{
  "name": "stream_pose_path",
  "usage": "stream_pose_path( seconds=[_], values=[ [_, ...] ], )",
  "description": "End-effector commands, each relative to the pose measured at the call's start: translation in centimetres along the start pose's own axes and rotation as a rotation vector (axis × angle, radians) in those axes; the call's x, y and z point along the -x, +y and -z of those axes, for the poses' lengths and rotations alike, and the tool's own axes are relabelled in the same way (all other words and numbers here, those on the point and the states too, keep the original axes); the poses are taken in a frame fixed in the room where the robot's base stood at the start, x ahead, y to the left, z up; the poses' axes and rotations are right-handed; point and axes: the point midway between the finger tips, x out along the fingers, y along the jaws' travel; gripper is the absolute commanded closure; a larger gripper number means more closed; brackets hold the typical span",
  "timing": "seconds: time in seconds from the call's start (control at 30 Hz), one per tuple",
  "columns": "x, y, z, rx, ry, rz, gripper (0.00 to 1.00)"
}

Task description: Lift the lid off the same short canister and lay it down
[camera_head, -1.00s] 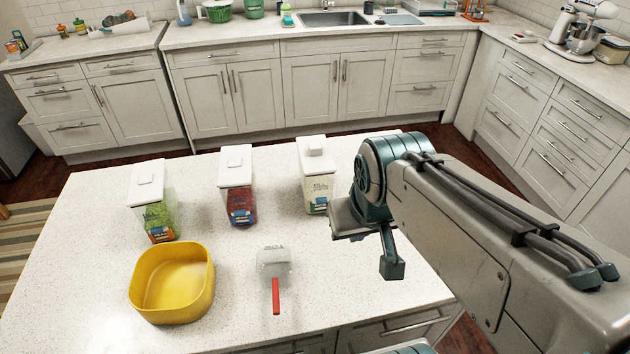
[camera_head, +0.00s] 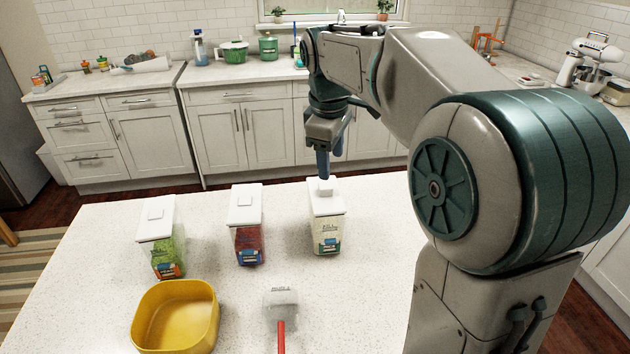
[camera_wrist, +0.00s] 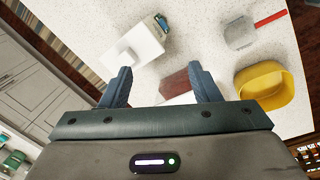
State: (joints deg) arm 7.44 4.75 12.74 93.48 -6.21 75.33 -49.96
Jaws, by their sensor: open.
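Three clear canisters with white knobbed lids stand in a row on the counter: one with green contents (camera_head: 169,250), one with red contents (camera_head: 248,240) and one with pale contents (camera_head: 327,231). All three lids are on, and the frames do not single out one as short. My gripper (camera_head: 324,170) points down at the pale canister's lid (camera_head: 325,203), its fingertips close to the knob in the head view. In the wrist view my gripper (camera_wrist: 161,84) is open, with that lid (camera_wrist: 126,54) beyond the fingers. The red canister (camera_wrist: 178,84) shows between and below them, partly hidden.
A yellow bowl (camera_head: 176,318) stands at the front left of the counter (camera_head: 365,290). A scoop (camera_head: 281,300) with a red handle lies to its right. The counter right of the pale canister is clear. Cabinets and a back worktop stand behind.

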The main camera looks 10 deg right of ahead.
Motion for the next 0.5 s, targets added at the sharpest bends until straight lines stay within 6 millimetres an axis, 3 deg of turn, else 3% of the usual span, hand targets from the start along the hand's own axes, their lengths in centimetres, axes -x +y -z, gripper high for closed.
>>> stream_pose_path(
  seconds=[0.1, 0.3, 0.5],
  values=[
    [-0.6, 3.4, 2.1, 0.159, -0.006, 0.040, 0.44],
    [-1.9, 8.1, 4.2, 0.400, 0.009, 0.103, 0.44],
    [-2.8, 10.5, 4.9, 0.530, 0.032, 0.136, 0.44]
  ],
)
